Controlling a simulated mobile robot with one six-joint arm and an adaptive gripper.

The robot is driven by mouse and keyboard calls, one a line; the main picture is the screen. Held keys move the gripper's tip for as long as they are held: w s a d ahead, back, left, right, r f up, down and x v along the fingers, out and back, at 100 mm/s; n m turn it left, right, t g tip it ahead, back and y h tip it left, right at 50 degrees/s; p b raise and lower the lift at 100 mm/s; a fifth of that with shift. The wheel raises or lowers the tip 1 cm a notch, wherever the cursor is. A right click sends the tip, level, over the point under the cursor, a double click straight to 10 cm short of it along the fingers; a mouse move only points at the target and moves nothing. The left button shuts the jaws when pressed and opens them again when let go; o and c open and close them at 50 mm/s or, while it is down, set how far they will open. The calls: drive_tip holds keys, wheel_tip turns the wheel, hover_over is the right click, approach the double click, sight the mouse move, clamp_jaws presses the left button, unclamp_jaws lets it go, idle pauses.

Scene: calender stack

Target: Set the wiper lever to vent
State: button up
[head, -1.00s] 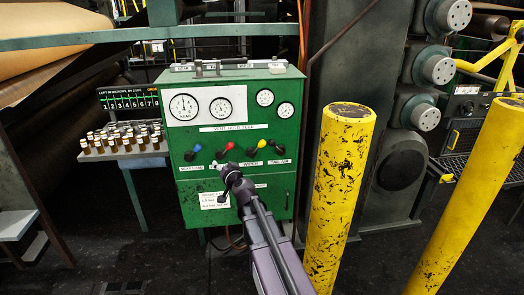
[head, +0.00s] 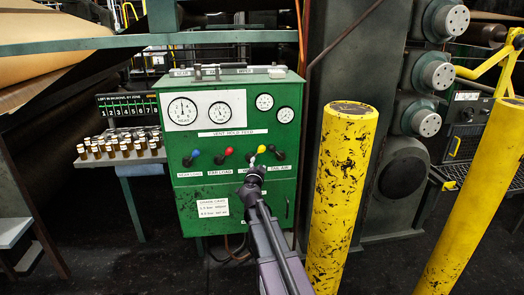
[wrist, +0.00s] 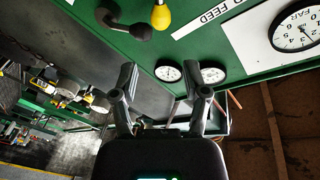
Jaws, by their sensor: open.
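The lever with the yellow knob (head: 261,149) is third from left on the green cabinet. It leans up and right, towards the feed end of the "vent hold feed" sign (head: 226,133). Its label is partly hidden by my arm, so I cannot read "wiper" for certain. My gripper (head: 255,173) is just below this lever in the head view. In the wrist view, my gripper (wrist: 165,82) is open with nothing between its fingers, and the yellow knob (wrist: 161,17) is beyond the fingertips at the top, apart from them.
A black-knobbed lever (head: 272,149) leans left, close to the yellow one. Red (head: 229,152) and blue (head: 195,153) levers stand to the left. A yellow post (head: 341,190) rises right of the cabinet. A shelf of small jars (head: 120,145) is at left.

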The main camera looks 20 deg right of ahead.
sight(261, 150)
drive_tip(key=shift+w, duration=0.1)
drive_tip(key=shift+x, duration=6.8)
clamp_jaws()
